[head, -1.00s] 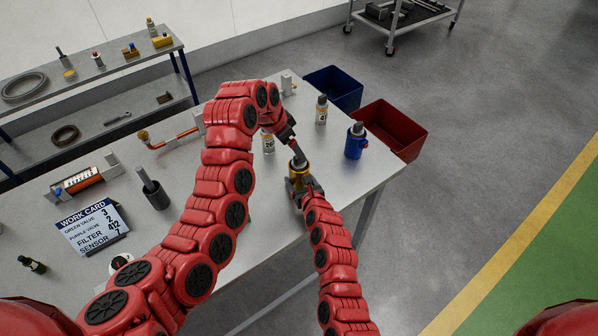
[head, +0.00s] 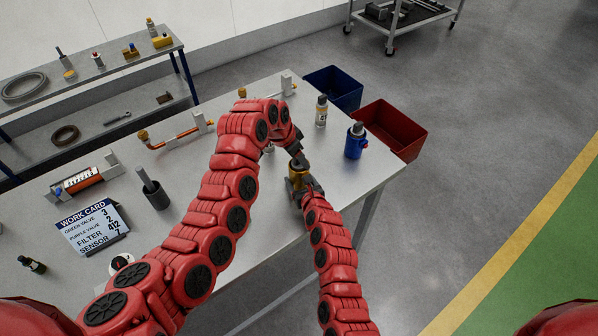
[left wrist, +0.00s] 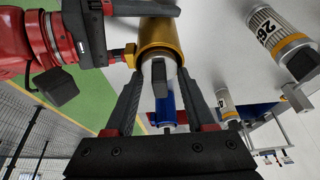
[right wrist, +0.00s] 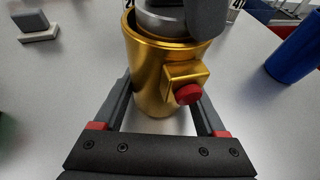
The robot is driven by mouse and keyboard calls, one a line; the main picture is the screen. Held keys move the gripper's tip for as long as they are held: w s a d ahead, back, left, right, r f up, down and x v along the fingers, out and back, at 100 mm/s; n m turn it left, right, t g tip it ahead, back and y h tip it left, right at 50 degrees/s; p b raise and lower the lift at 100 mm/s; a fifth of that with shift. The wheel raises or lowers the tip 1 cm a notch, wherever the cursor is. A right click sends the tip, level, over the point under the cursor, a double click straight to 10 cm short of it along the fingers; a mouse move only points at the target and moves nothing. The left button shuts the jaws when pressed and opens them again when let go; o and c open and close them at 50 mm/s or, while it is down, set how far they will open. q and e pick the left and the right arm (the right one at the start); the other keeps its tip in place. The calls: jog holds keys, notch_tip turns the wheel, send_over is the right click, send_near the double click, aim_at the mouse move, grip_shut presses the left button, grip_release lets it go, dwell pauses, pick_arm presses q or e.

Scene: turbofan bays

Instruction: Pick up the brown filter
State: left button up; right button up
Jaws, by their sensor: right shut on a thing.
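The gold-brown filter housing (head: 297,180) stands at the bench's front right edge. In the right wrist view it is a gold cup (right wrist: 155,75) with a red button and a silver part in its mouth. My right gripper (head: 308,190) is shut on its side. My left gripper (head: 298,160) is above it. In the left wrist view the fingers of my left gripper (left wrist: 162,85) are apart, on either side of a grey post (left wrist: 159,78) that rises from the housing (left wrist: 158,38). Gaps show beside the post.
A blue housing (head: 355,142) and a labelled canister (head: 321,112) stand behind. A canister marked 26 (left wrist: 275,35) is close by, mostly hidden in the head view. A red bin (head: 393,128) and blue bin (head: 333,88) are beyond the bench. A work card (head: 90,227) is at left.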

pick_arm(q)
grip_shut()
notch_tip(320, 180, up, 18)
dwell(0.4)
pick_arm(e)
jog(key=o, duration=1.6)
jog(key=shift+c, duration=0.2)
